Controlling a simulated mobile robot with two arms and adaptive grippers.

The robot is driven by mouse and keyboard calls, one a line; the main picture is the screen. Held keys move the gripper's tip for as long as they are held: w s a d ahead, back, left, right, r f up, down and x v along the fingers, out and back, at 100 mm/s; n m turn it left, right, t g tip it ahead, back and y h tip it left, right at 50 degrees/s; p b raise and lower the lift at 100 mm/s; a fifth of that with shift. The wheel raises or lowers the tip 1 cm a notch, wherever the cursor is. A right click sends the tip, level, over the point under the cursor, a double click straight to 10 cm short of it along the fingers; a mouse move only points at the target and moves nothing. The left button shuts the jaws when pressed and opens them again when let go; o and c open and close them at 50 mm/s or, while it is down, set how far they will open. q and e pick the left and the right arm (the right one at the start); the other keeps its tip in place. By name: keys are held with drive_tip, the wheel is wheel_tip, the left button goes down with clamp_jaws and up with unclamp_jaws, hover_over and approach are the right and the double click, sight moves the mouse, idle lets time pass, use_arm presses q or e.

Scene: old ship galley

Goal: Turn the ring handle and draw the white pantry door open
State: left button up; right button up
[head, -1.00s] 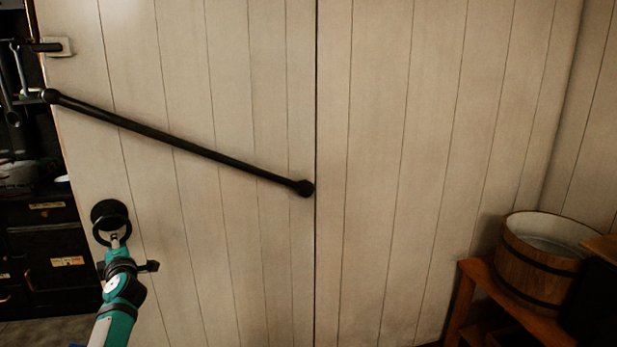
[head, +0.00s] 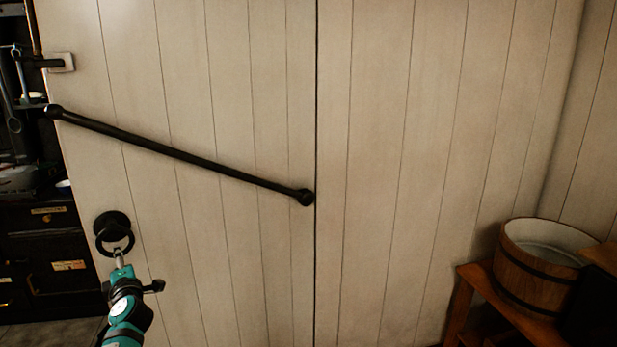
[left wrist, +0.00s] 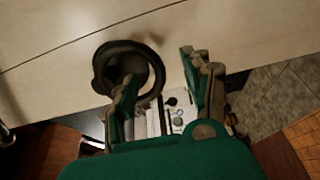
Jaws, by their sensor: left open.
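The white plank door (head: 220,110) fills the middle left of the head view. Its left edge stands out against dark drawers behind. A black ring handle (head: 103,243) hangs from a round black plate low near that edge. My left gripper (head: 119,260) is just below the ring, pointing up at it. I cannot tell whether that finger is through the ring. My right gripper is not in view.
A long black bar (head: 180,155) slants across the door. A dark latch (head: 60,62) sits at its upper left edge. Dark drawers (head: 40,245) stand beyond the left edge. A wooden tub (head: 535,275) sits on a wooden stand (head: 470,290) at the lower right.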

use_arm(q)
drive_tip(key=p+v, duration=0.5)
drive_tip(key=v, duration=0.3)
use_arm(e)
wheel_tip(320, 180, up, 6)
